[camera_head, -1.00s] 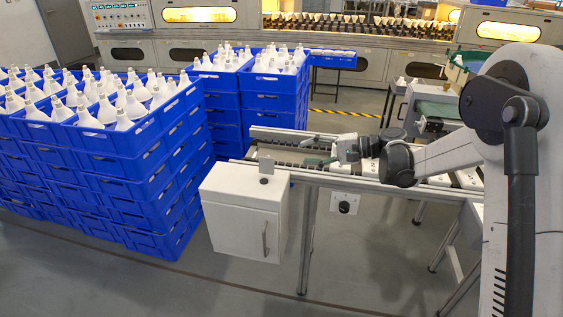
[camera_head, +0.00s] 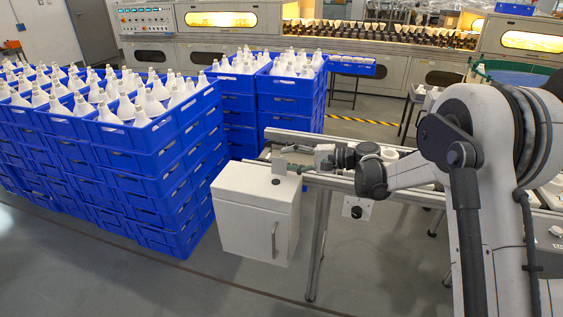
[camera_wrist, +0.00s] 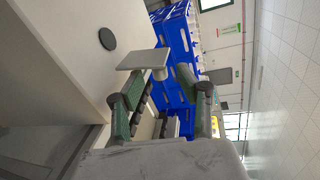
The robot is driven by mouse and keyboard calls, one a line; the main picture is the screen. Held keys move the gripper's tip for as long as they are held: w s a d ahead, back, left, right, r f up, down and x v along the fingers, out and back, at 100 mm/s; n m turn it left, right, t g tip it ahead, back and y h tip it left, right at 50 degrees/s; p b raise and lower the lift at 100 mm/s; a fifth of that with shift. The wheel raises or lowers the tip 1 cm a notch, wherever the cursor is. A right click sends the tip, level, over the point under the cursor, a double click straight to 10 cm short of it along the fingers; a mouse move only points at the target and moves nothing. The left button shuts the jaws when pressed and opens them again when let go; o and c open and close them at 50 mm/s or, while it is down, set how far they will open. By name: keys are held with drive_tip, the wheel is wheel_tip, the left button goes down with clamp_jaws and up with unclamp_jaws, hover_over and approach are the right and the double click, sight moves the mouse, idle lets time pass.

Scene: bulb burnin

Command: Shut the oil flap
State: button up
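A white cabinet (camera_head: 243,219) stands at the left end of the conveyor, with a dark round spot (camera_head: 276,182) on its top. A small grey plate (camera_head: 280,165), apparently the oil flap, stands up from the top, beside the spot. In the wrist view the plate (camera_wrist: 145,59) is upright with a pale cylinder (camera_wrist: 160,74) behind it, and the dark disc (camera_wrist: 107,39) lies on the cabinet top. My gripper (camera_head: 296,159) is just right of the plate. In the wrist view its green-padded fingers (camera_wrist: 160,88) are apart, with nothing seen gripped; contact with the plate cannot be told.
The conveyor rail (camera_head: 330,184) runs right from the cabinet, under my arm, with a black knob box (camera_head: 356,208) on its front. Blue crates of white bulbs (camera_head: 150,135) are stacked to the left and behind. The floor in front is clear.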

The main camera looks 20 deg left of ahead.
drive_tip(key=shift+a+f, duration=0.15)
drive_tip(key=shift+a, duration=0.55)
drive_tip(key=shift+a+f, duration=0.15)
drive_tip(key=shift+a, duration=0.5)
clamp_jaws()
